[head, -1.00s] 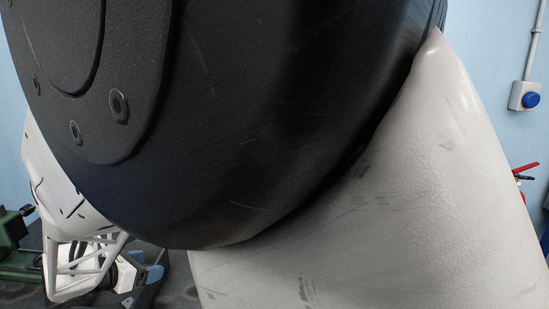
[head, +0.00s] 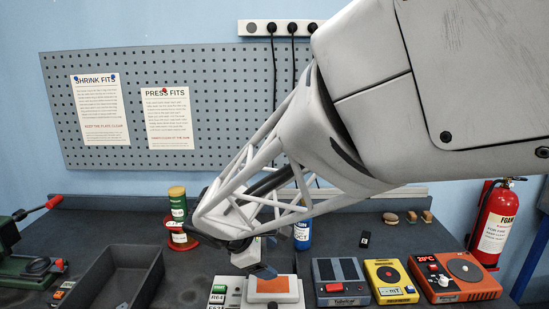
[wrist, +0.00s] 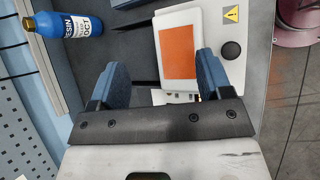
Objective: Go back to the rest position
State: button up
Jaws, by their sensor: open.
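My gripper (head: 264,270) hangs at the end of my white arm, low over the middle of the bench in the head view. It points down just above a white device with an orange plate (head: 273,287). In the wrist view my gripper (wrist: 162,72) shows two blue fingers standing wide apart, with nothing between them. The orange plate (wrist: 180,50) lies beyond the fingertips there, beside a black knob (wrist: 230,51). My arm hides part of the bench behind it.
A blue bottle (head: 302,235) stands behind the gripper. A grey box (head: 364,282), a yellow box (head: 391,283) and an orange heater (head: 456,278) stand to the right. An empty dark tray (head: 112,279) and a green press (head: 22,265) are left. A fire extinguisher (head: 492,225) stands far right.

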jog(key=s+d+r+m+y, duration=0.1)
jog(key=s+d+m+y, duration=0.2)
jog(key=s+d+m, duration=0.5)
jog(key=s+d+r+m+g+y, duration=0.1)
jog(key=s+d+m+y, duration=0.3)
jog(key=s+d+m, duration=0.5)
jog(key=shift+s+d+r, duration=0.8)
jog(key=shift+s+d, duration=0.8)
jog(key=shift+s, duration=0.25)
